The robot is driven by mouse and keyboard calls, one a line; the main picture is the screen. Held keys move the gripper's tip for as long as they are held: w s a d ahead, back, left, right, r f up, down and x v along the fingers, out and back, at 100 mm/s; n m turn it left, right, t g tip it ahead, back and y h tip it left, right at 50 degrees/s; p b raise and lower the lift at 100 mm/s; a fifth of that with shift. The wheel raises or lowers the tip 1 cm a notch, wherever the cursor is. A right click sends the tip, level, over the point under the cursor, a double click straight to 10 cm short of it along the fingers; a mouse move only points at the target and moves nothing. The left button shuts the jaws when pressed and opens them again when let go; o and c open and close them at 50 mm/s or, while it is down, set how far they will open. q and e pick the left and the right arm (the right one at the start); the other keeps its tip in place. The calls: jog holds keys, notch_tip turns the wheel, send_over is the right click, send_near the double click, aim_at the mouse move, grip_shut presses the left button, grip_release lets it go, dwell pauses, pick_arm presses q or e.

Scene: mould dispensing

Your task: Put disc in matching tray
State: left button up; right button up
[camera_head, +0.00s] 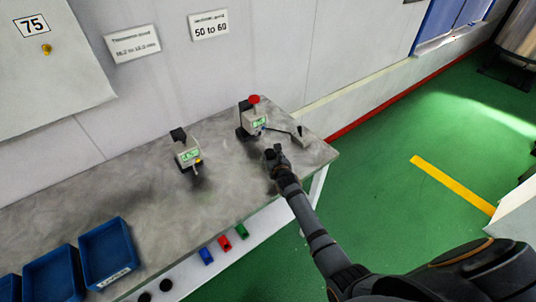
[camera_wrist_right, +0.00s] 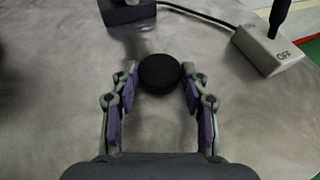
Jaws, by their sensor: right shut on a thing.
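A black disc (camera_wrist_right: 159,73) sits between the fingertips of my right gripper (camera_wrist_right: 159,82), which is shut on it, in the right wrist view. In the head view my right gripper (camera_head: 271,155) is over the right part of the grey table, just in front of the gauge with the red top (camera_head: 252,120); the disc is hard to make out there. Blue trays stand at the table's left end: one nearest the middle (camera_head: 129,276), one beside it (camera_head: 27,284), and part of another at the picture's edge. Their label writing is too small to read. My left gripper is not in view.
A second gauge (camera_head: 187,150) with a green display stands mid-table. A switch box marked OFF (camera_wrist_right: 268,48) with a cable lies at the right. Blue, red and green pieces (camera_head: 225,243) line the table's front. The tabletop between the trays and gauges is clear.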

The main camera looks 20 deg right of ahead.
jog(key=shift+s+d, duration=0.1)
jog(key=shift+s, duration=0.2)
jog(key=o, duration=1.2)
jog(key=v, duration=1.2)
jog(key=shift+d, duration=0.1)
